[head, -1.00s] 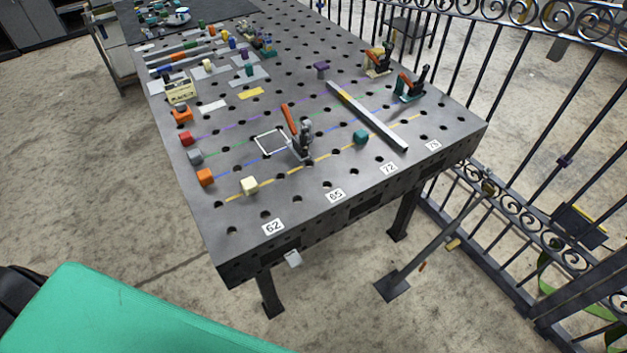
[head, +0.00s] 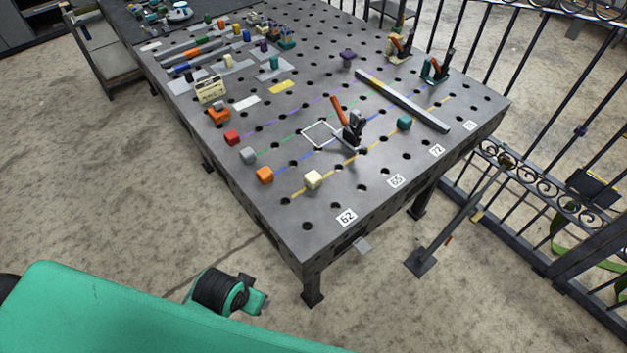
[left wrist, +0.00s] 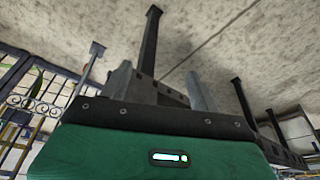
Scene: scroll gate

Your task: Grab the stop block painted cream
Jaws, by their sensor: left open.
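The cream stop block (head: 313,180) sits on the near part of the dark perforated table (head: 285,228), at the yellow line and behind the "62" label. Nothing touches it. My left gripper (left wrist: 159,86) shows in the left wrist view with its two grey fingers apart and nothing between them. That view shows floor and table legs beyond the fingers, and no cream block. The left gripper's fingers do not show in the head view, so it is away from the block. My right gripper is in neither view.
An orange block (head: 265,175), a grey block (head: 249,156) and a red block (head: 232,138) stand along the table's left side. A toggle clamp (head: 353,130) with an orange handle stands right of the cream block. A long bar (head: 402,100) and a teal block (head: 404,123) lie farther right.

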